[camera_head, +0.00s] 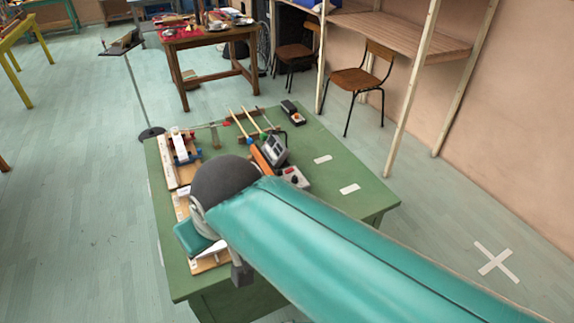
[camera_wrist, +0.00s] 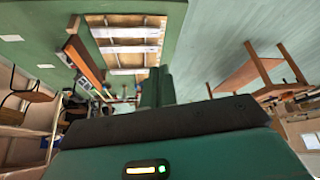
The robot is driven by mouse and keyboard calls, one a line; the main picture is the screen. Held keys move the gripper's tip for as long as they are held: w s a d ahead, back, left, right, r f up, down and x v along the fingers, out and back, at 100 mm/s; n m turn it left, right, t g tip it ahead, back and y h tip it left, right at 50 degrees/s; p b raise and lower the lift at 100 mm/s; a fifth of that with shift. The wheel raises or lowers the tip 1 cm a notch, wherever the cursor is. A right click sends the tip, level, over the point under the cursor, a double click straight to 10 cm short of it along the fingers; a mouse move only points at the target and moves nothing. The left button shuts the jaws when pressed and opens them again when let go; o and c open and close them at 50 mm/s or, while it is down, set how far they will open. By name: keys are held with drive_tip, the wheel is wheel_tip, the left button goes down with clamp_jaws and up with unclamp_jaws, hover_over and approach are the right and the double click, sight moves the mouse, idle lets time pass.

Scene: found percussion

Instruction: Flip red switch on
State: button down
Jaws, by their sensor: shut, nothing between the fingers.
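A wooden board with white strips and small red and blue parts (camera_head: 182,150) lies along the table's left side. My teal arm covers the near middle of the table. In the wrist view, my gripper (camera_wrist: 157,88) is shut and empty, near a wooden frame with white strips (camera_wrist: 128,47). The fingertips are hard to make out; I see no contact.
A grey device (camera_head: 273,150), an orange-brown bar (camera_head: 261,162), thin sticks and a black pedal-like box (camera_head: 292,112) crowd the table's middle and far side. The table's right part is clear apart from white tape marks (camera_head: 349,189). A stand (camera_head: 140,90) rises beyond the left corner.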

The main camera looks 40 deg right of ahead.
drive_tip(key=w+d+r+m+g+h, duration=0.1)
drive_tip(key=w+d+h, duration=0.1)
drive_tip(key=w+d, duration=0.8)
drive_tip(key=m+g, duration=0.2)
drive_tip(key=m, duration=0.1)
hover_over(291, 169)
drive_tip(key=s+a, duration=0.3)
wheel_tip(291, 169, down, 15)
drive_tip(key=x, duration=0.9)
drive_tip(key=s+x, duration=0.1)
drive_tip(key=x, duration=0.3)
drive_tip(key=shift+w+d+f, duration=0.1)
drive_tip(key=shift+w+f, duration=0.05)
drive_tip(key=shift+f, duration=0.3)
